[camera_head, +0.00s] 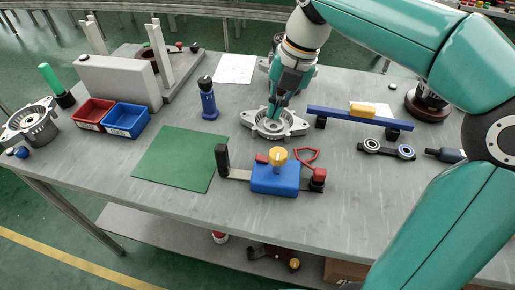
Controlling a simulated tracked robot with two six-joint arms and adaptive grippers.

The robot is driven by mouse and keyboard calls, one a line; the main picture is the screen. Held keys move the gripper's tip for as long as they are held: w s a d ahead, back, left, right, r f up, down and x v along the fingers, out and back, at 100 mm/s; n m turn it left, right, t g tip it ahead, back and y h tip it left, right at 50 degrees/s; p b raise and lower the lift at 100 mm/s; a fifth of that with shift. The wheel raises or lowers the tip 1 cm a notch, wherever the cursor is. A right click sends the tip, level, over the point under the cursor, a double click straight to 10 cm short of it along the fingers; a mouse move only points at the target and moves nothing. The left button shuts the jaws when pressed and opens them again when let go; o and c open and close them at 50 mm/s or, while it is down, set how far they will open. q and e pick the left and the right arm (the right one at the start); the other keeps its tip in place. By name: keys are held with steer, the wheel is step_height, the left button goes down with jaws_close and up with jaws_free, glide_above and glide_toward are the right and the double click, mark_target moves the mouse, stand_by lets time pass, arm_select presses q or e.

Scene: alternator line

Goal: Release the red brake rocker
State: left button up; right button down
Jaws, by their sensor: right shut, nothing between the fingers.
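A blue block (275,180) with a yellow knob (278,156) stands near the table's front middle. A small red part (262,158) sits at its upper left and a red-topped part (318,174) at its right end; I cannot tell for certain which is the brake rocker. A black upright post (222,158) stands at the left end of the same metal bar. My right gripper (272,115) is shut and empty, pointing down at the silver alternator housing (290,124), behind the blue block. Its fingertips hide part of the housing; contact is unclear. My left gripper is not in view.
A red wire-like loop (307,154) lies behind the block. A green mat (175,157) lies left. Red (94,113) and blue bins (126,119) stand beyond. The table's front strip is clear.

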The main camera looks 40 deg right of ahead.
mark_target(257, 155)
steer(key=x, duration=1.4)
steer(key=shift+f, duration=0.1)
